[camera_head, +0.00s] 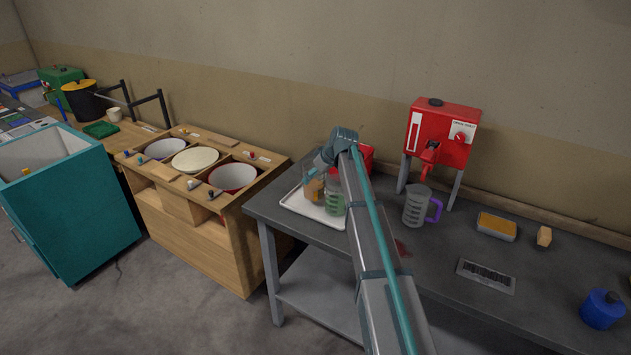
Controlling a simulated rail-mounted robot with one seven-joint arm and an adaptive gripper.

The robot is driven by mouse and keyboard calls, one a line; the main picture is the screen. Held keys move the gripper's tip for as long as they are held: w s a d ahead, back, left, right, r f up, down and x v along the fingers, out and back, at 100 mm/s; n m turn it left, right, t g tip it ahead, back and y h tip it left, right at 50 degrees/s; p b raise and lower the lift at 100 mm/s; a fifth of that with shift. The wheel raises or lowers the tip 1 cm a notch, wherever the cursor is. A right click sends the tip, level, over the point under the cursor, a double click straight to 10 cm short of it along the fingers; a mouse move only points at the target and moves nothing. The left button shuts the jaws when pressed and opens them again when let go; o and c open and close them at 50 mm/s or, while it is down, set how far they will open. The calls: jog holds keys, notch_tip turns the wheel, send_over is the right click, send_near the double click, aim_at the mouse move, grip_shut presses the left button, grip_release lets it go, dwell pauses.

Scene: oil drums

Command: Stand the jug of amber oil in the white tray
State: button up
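The jug of amber oil (314,190) is a small clear jug with amber liquid low in it, at the left end of the dark table. It appears upright, over or in the white tray (318,216); I cannot tell whether its base touches the tray. A clear jug with green liquid (335,200) stands right beside it, at the tray's right part. My gripper (311,174) reaches down from the bent arm end to the top of the amber jug. Its fingers are too small and overlapped to show whether they are closed on it.
A red bin (366,155) is behind my arm. A clear jug with a purple handle (416,206) stands before the red dispenser (441,135). An orange-topped dish (497,226), a brush (544,237) and a blue container (602,309) are to the right. A wooden cabinet (205,245) stands left.

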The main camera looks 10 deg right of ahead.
jog(key=shift+f, duration=1.4)
jog(key=shift+f, duration=0.15)
jog(key=o, duration=1.3)
jog(key=shift+c, duration=0.2)
jog(key=shift+r+p, duration=0.2)
jog(key=shift+p, duration=0.1)
jog(key=b+v, duration=0.3)
jog(key=v, duration=0.9)
jog(key=shift+a, duration=0.1)
